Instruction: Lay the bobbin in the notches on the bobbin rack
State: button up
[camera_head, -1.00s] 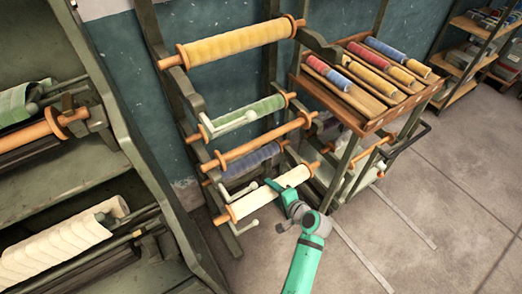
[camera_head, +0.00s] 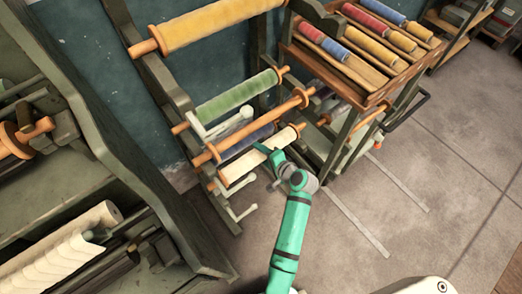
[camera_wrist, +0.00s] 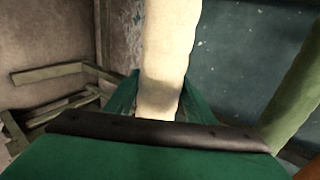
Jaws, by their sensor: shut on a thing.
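The cream-wound bobbin (camera_head: 245,164) has orange ends and lies slanted at the lower part of the bobbin rack (camera_head: 172,112). My gripper (camera_head: 270,154) is shut on it near its right half. In the wrist view the cream roll (camera_wrist: 165,55) runs upward between my two green fingers. The rack's lowest pale hooked arms (camera_head: 240,213) show in front of and below the bobbin, apart from it. Whether the bobbin's ends touch the rack cannot be told.
Above the held bobbin are a bare orange bobbin (camera_head: 257,124), a green one (camera_head: 235,97) and a yellow one (camera_head: 215,24). A dark blue one (camera_head: 248,141) lies close behind. A wooden trolley (camera_head: 375,75) stands right.

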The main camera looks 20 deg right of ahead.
jog(key=shift+f, duration=2.4)
jog(key=shift+s+f, duration=0.1)
jog(key=shift+f, duration=1.8)
dwell(0.4)
jog(key=o, duration=1.5)
jog(key=shift+s, duration=0.1)
jog(key=v, duration=1)
jog(key=shift+s+r, duration=0.2)
jog(key=shift+s, duration=0.1)
